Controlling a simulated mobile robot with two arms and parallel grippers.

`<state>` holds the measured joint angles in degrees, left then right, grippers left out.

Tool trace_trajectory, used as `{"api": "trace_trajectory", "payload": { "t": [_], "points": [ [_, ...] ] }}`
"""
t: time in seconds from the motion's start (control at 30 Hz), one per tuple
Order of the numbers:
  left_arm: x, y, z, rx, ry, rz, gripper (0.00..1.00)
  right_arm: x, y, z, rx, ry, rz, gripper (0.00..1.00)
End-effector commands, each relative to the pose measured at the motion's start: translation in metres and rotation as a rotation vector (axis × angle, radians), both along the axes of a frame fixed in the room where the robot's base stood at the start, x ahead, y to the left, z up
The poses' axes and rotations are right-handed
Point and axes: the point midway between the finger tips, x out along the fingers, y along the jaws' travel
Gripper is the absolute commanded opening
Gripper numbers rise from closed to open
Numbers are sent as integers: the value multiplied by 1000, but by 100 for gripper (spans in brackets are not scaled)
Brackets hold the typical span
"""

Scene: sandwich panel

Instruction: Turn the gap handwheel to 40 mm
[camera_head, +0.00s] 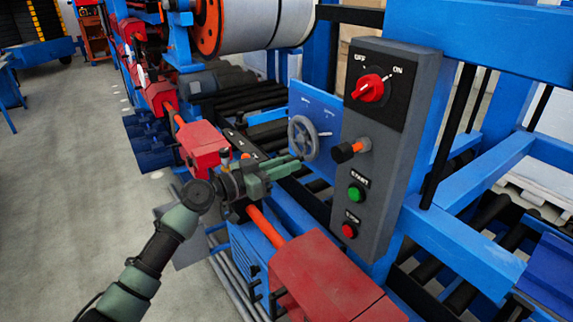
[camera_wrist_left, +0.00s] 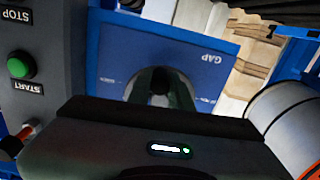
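The grey gap handwheel (camera_head: 303,138) is a spoked wheel on a blue panel, left of the grey control box, in the head view. My left gripper (camera_head: 297,163) reaches toward it from the lower left, its green fingertips just below the wheel's lower rim. Whether they touch the wheel is unclear. In the left wrist view the dark fingers (camera_wrist_left: 161,82) point at the blue GAP panel (camera_wrist_left: 215,75), and the wheel's grey rim (camera_wrist_left: 131,88) shows partly behind them. The fingers look close together. Their gap and the scale reading are too unclear to tell. My right gripper is out of view.
The control box (camera_head: 378,140) stands right of the wheel, with a red switch (camera_head: 371,88), a black-and-orange knob (camera_head: 350,151), a green START button (camera_head: 356,192) and a red STOP button (camera_head: 349,230). Red machine housings (camera_head: 325,275) lie below. Floor is clear at left.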

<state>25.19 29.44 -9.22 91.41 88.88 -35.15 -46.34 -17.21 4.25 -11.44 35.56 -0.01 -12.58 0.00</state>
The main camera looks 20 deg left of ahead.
Motion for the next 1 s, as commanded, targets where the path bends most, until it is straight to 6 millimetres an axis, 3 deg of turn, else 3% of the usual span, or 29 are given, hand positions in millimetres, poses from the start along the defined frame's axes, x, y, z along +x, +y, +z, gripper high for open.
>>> {"api": "trace_trajectory", "payload": {
  "t": [0.47,1.0],
  "points": [
    [-3,-3,1,-70,56,0,0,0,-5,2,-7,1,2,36],
    [-16,-20,16,-438,343,-1,0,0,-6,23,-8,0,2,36]
  ]
}}
